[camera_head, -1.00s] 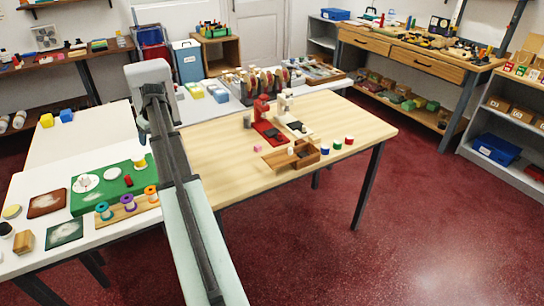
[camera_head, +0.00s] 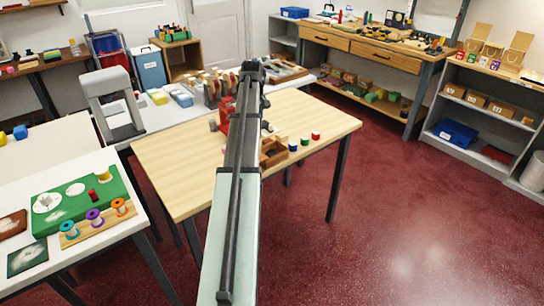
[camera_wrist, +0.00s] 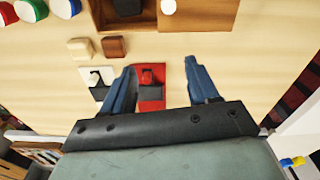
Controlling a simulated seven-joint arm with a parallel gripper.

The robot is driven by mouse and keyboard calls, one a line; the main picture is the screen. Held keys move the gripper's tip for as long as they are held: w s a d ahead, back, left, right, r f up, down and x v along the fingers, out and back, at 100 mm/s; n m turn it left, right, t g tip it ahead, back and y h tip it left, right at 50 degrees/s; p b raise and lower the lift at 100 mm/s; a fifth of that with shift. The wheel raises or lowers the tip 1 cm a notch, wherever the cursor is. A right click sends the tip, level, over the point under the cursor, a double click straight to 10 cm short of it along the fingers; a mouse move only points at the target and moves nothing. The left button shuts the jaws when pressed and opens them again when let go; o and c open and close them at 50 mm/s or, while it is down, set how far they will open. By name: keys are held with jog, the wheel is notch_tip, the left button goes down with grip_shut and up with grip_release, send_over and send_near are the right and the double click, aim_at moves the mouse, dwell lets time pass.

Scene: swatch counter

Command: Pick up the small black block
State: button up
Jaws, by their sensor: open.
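A small black block (camera_wrist: 127,7) sits in a compartment of the wooden tray (camera_wrist: 205,14), cut off by the top edge of the wrist view. My gripper (camera_wrist: 160,75) is open, its two blue-grey fingers apart with nothing held between them. The block lies beyond the fingertips and a little left of them. In the head view my arm covers part of the table; the wooden tray (camera_head: 272,157) shows just right of it, but I cannot make out the block or the gripper there.
A red stand (camera_wrist: 150,75) shows between the fingers, touching or behind the left one; a white stand (camera_wrist: 97,77) is beside it. Blue, green and red pots (camera_head: 305,141) stand right of the tray. The table's front (camera_head: 185,190) is clear.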

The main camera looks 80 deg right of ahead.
send_over(273, 153)
jog(key=shift+m, duration=0.3)
jog(key=shift+f, duration=6.6)
jog(key=shift+c, duration=0.4)
jog(key=c, duration=0.7)
jog(key=shift+r, duration=0.1)
jog(key=shift+c, duration=0.2)
